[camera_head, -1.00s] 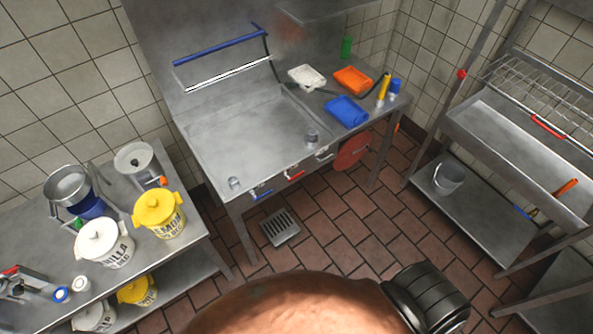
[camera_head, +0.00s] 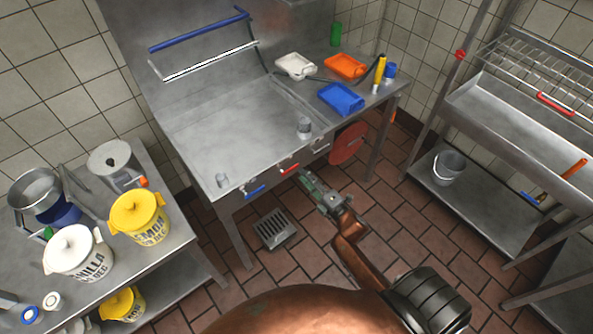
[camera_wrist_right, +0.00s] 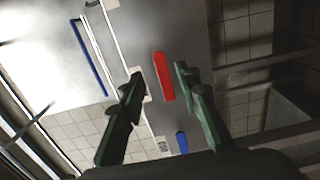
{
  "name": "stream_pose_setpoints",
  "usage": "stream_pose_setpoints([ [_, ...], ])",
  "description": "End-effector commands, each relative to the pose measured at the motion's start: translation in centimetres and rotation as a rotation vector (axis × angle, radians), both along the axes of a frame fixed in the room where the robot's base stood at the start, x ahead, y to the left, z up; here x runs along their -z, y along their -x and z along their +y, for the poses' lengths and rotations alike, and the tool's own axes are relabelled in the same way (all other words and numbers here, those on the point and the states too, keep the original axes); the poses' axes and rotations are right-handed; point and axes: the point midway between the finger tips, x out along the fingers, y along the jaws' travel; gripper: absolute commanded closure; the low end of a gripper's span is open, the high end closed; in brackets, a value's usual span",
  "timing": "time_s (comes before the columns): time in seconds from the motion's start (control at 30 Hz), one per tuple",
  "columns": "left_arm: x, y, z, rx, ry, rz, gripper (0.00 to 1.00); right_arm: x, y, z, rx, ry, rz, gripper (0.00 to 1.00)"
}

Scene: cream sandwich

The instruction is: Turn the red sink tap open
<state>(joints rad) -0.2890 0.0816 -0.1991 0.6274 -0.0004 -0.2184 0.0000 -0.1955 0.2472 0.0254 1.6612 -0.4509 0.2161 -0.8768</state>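The red tap handle (camera_head: 289,168) is on the front face of the steel sink counter (camera_head: 195,125), between a blue handle (camera_head: 254,191) and a pale handle (camera_head: 321,145). My right gripper (camera_head: 307,180) is just in front of and below the red handle. In the right wrist view the red handle (camera_wrist_right: 163,76) shows between the two spread green fingers (camera_wrist_right: 159,72), with gaps on both sides. The right gripper is open and empty. Whether it touches the handle cannot be told. My left gripper is not in view.
The blue handle also shows in the right wrist view (camera_wrist_right: 182,142). Blue (camera_head: 341,99) and orange (camera_head: 345,66) trays lie on the counter. A red disc (camera_head: 348,143) hangs below its right end. A floor drain (camera_head: 274,229) lies below. A steel shelf (camera_head: 480,190) stands right.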

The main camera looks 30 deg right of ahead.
Motion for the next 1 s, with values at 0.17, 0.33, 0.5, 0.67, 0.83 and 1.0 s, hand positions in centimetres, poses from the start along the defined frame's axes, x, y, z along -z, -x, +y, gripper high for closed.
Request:
stream_pose_setpoints([
  [0.17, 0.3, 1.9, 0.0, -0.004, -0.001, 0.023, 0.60, 0.0, -2.9, 0.3, -0.001, 0.000, -0.001, 0.70],
  [0.33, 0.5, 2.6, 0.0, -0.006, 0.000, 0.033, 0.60, 0.1, -4.6, 0.4, 0.000, -0.003, 0.001, 0.70],
  [0.5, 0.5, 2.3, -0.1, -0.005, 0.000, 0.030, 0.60, 0.2, -5.0, 0.4, 0.000, -0.004, 0.003, 0.70],
  [0.67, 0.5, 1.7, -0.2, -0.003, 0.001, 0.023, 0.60, 0.1, -5.0, 0.4, 0.000, -0.004, 0.002, 0.70],
  [0.83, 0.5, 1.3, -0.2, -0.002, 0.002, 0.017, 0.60, 0.1, -5.0, 0.4, 0.001, -0.004, 0.002, 0.80],
  [1.0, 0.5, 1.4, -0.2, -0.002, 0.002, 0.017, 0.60, 0.1, -5.0, 0.4, 0.001, -0.004, 0.002, 0.92],
])
